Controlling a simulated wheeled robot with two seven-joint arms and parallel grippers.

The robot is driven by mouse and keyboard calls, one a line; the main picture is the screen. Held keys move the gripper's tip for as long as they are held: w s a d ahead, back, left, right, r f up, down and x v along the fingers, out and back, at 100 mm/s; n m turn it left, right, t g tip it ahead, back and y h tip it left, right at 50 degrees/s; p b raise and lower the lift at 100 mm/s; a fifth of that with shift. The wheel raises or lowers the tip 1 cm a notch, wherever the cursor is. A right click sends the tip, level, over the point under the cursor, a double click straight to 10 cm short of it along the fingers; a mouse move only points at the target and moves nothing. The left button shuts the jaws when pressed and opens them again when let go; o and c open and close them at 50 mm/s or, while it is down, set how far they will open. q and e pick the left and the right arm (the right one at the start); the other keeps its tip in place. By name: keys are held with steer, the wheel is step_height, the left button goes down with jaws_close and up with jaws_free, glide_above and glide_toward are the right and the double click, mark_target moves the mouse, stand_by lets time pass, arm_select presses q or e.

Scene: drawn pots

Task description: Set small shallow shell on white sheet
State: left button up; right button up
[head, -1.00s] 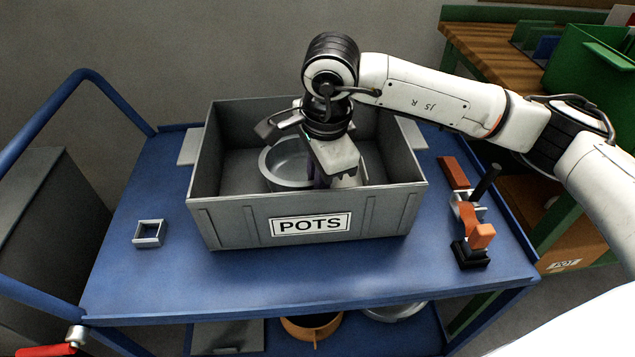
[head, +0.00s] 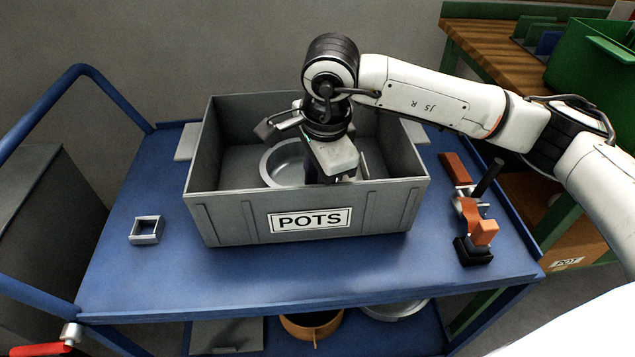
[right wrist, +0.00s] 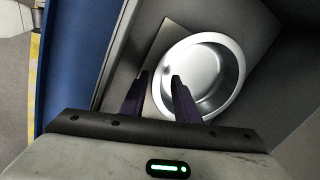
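A small shallow shell (head: 282,163), a round silvery metal dish, lies inside the grey crate marked POTS (head: 238,218). I cannot tell whether this is the white sheet. My right gripper (head: 318,178) is lowered into the crate at the shell's right side. In the right wrist view its two fingers (right wrist: 159,78) stand apart, one outside the shell's rim and one over its inside. I cannot tell whether they touch it. My left gripper is not in view.
The crate stands on a blue cart (head: 190,280). A small grey square frame (head: 146,230) lies to its left. An orange and black clamp-like tool (head: 474,225) and a red-brown block (head: 455,167) lie to its right. More pots sit on the lower shelf.

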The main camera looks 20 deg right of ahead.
steer(key=shift+r, duration=0.25)
step_height(320, 180, up, 12)
steer(key=s+p, duration=0.1)
steer(key=s, duration=0.1)
steer(key=shift+r+p, duration=0.25)
steer(key=shift+p, duration=0.05)
steer(key=shift+r, duration=0.1)
